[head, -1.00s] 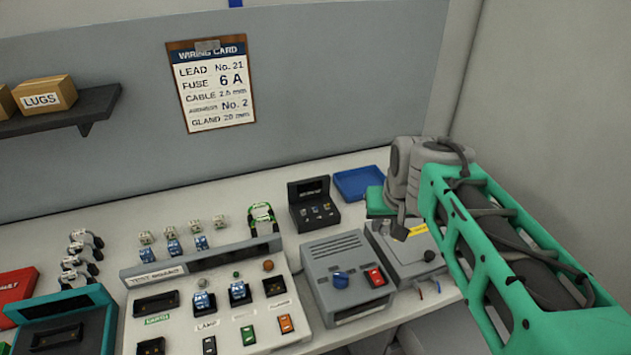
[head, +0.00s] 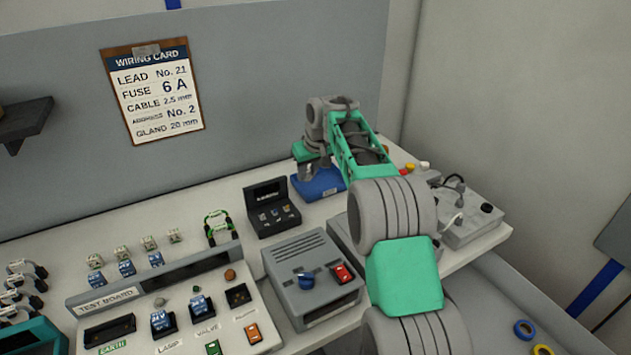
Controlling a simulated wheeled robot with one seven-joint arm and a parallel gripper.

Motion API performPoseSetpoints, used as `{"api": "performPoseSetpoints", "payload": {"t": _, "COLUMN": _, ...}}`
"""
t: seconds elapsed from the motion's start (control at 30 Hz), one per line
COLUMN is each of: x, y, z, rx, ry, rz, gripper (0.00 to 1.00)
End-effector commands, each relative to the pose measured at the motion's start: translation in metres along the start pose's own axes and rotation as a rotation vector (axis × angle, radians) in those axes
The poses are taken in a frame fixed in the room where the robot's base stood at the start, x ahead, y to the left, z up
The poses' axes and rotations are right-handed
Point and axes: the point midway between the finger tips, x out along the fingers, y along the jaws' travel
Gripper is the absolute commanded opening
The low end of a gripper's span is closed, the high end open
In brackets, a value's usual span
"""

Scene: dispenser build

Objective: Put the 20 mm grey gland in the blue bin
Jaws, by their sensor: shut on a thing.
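The blue bin (head: 326,187) stands on the bench behind the grey box with the blue knob, partly covered by my arm. My gripper (head: 309,173) is over the bin's left back part, pointing down. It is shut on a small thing. The grey gland cannot be made out clearly between the fingers, and its size cannot be read. Whether the held thing is inside the rim or above it is hard to tell.
A black case (head: 272,208) stands left of the bin. The grey box (head: 312,278) and the test board (head: 165,305) are in front. A wiring card (head: 153,90) reading "GLAND 20 mm" hangs behind. A grey unit with cables (head: 470,218) stands right of my arm.

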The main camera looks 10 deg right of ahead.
Motion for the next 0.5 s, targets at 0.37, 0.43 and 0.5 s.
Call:
{"api": "performPoseSetpoints", "payload": {"t": 0.37, "x": 0.065, "y": 0.042, "z": -0.018, "rx": 0.001, "ry": 0.001, "rz": 0.001, "gripper": 0.0}}
{"api": "performPoseSetpoints", "payload": {"t": 0.43, "x": 0.07, "y": 0.044, "z": -0.018, "rx": 0.001, "ry": 0.001, "rz": 0.001, "gripper": 0.0}}
{"api": "performPoseSetpoints", "payload": {"t": 0.5, "x": 0.075, "y": 0.046, "z": -0.018, "rx": 0.001, "ry": -0.001, "rz": 0.0, "gripper": 0.0}}
